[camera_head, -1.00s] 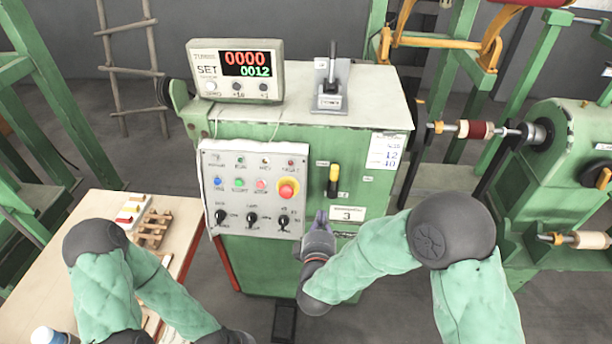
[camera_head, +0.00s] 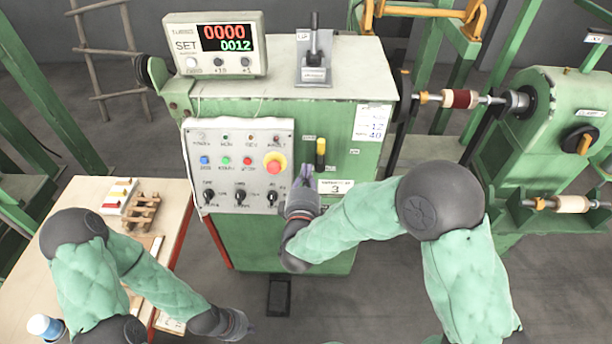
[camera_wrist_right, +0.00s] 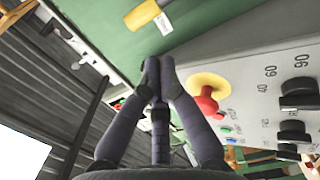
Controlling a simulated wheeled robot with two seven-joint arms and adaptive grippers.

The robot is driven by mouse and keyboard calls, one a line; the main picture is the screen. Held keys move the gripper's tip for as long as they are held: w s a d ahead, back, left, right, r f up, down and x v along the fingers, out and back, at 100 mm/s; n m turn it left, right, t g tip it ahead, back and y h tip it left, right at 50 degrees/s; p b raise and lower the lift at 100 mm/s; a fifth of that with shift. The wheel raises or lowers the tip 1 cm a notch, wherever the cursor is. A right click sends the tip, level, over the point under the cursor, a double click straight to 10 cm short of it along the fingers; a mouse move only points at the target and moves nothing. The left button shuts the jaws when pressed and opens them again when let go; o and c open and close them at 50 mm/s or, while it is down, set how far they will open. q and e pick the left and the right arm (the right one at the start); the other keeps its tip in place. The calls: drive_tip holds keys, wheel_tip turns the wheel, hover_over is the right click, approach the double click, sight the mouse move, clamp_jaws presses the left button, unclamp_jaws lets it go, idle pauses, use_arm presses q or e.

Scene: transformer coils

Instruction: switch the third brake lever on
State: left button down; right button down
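A lever with a yellow and black handle (camera_head: 320,153) sits on the green machine's front, just above a white plate (camera_head: 335,187) marked 3. Its yellow part (camera_wrist_right: 142,15) shows at the top of the right wrist view. My right gripper (camera_head: 307,174) is just below and left of this lever, apart from it. In the wrist view its fingertips (camera_wrist_right: 158,72) are together with nothing between them. Another lever (camera_head: 314,45), dark and upright, stands on a grey bracket on the machine's top. My left gripper (camera_head: 243,325) is low at the bottom; its fingers are too unclear to judge.
The control panel (camera_head: 238,165) with knobs, buttons and a red emergency button (camera_head: 274,163) is left of my right gripper. The red button (camera_wrist_right: 207,101) is close to the fingers in the wrist view. A display box (camera_head: 215,45) stands on top. A table (camera_head: 60,200) is at left.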

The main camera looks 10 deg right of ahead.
sight(320, 151)
drive_tip(key=b+x, duration=0.1)
drive_tip(key=x, duration=0.6)
drive_tip(key=shift+s+d+r+m, duration=0.15)
drive_tip(key=shift+d+m, duration=0.15)
drive_tip(key=shift+m, duration=0.15)
drive_tip(key=shift+s+d+r+m, duration=0.15)
drive_tip(key=shift+d+m, duration=0.15)
drive_tip(key=shift+m, duration=0.15)
drive_tip(key=s+d+f+m+b, duration=0.1)
drive_tip(key=s+d+m+b, duration=0.1)
drive_tip(key=d+m, duration=0.5)
drive_tip(key=shift+m+b, duration=0.7)
drive_tip(key=shift+m, duration=0.3)
drive_tip(key=shift+d, duration=0.2)
idle(0.3)
drive_tip(key=shift+s+f, duration=0.1)
